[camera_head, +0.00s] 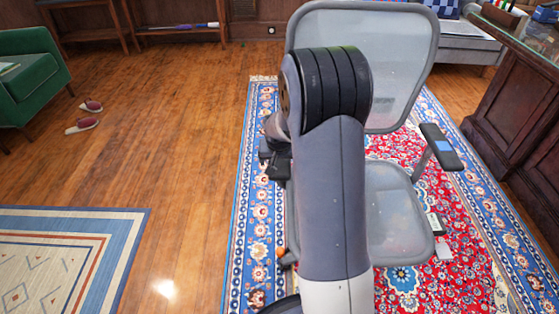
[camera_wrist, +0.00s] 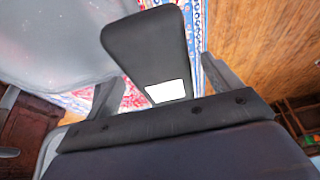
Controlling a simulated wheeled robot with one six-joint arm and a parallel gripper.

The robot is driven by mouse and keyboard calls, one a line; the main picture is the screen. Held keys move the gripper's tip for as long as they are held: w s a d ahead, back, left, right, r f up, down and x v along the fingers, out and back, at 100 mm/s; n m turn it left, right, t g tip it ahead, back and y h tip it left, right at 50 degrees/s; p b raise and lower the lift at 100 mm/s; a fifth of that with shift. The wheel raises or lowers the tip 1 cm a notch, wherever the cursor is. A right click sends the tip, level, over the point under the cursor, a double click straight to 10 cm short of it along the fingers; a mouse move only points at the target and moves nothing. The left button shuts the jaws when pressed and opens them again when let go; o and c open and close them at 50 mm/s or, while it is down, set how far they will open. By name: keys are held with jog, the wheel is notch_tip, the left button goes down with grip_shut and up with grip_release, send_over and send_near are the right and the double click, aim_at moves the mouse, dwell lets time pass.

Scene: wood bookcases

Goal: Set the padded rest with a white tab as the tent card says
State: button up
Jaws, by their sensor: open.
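The padded rest with a white tab (camera_wrist: 148,48) is a long black armrest pad in the wrist view, with the white tab (camera_wrist: 166,91) at its near end. My gripper (camera_wrist: 162,72) is open, with one finger on each side of the pad; contact cannot be told. In the head view my arm hides much of the grey mesh office chair (camera_head: 398,205), and dark parts show left of my arm. The other armrest (camera_head: 441,147), at the chair's right, is black with a blue tab. I cannot make out a readable tent card.
The chair stands on a red and blue patterned rug (camera_head: 256,215). A dark wood desk (camera_head: 510,85) is close at the right. A green armchair (camera_head: 35,75) and slippers (camera_head: 82,126) are at the left. The wood floor (camera_head: 180,130) between is clear.

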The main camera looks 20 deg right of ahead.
jog(key=shift+c, duration=0.5)
jog(key=c, duration=1.3)
notch_tip(320, 180, up, 3)
jog(key=shift+r+p, duration=0.15)
jog(key=shift+p, duration=0.9)
jog(key=o, duration=1.4)
jog(key=p+v, duration=0.2)
jog(key=v, duration=0.8)
jog(key=shift+s+r+p, duration=0.2)
jog(key=shift+r+p, duration=0.05)
jog(key=shift+p, duration=0.05)
